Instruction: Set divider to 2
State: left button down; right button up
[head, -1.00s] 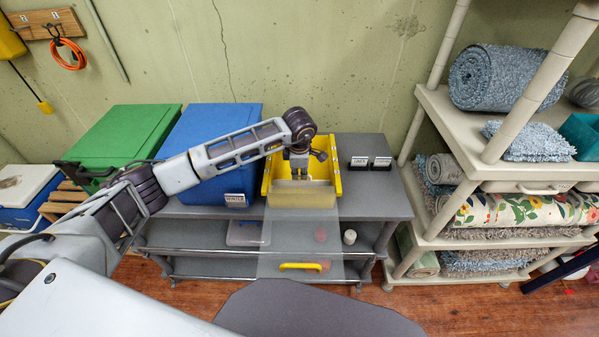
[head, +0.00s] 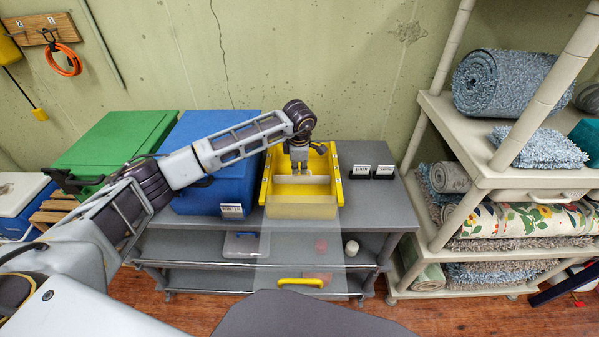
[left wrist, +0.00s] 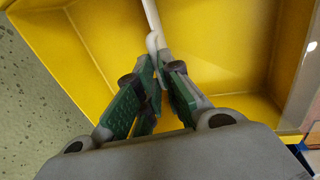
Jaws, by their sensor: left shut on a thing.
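The yellow bin (head: 340,196) stands open on the grey shelf unit, with small marks along its right rim. A pale divider (head: 312,180) stands across its inside, with yellow floor showing in front of it. My left gripper (head: 299,168) reaches down into the bin from above and is shut at the divider. In the left wrist view the gripper's green-padded fingers (left wrist: 160,85) close at a white edge or tab of the divider (left wrist: 151,20), with yellow walls around. The exact grip is partly hidden by the fingers. My right gripper is not in view.
A clear flap with a yellow handle (head: 300,281) hangs before the shelves. A blue box (head: 215,150) stands close left of the bin, a green box (head: 110,145) beyond it. A rug rack (head: 470,190) is farther right.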

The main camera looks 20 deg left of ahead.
pick_arm(q)
jog(key=shift+s+d, duration=0.1)
jog(key=shift+s, duration=0.15)
jog(key=c, duration=1.6)
grip_release()
jog(key=shift+w, duration=0.1)
jog(key=shift+o, duration=0.2)
jog(key=shift+r, duration=0.15)
notch_tip(320, 180, up, 12)
jog(key=s, duration=0.2)
jog(key=shift+s+d+f, duration=0.2)
jog(key=shift+d, duration=0.1)
jog(key=shift+f, duration=0.1)
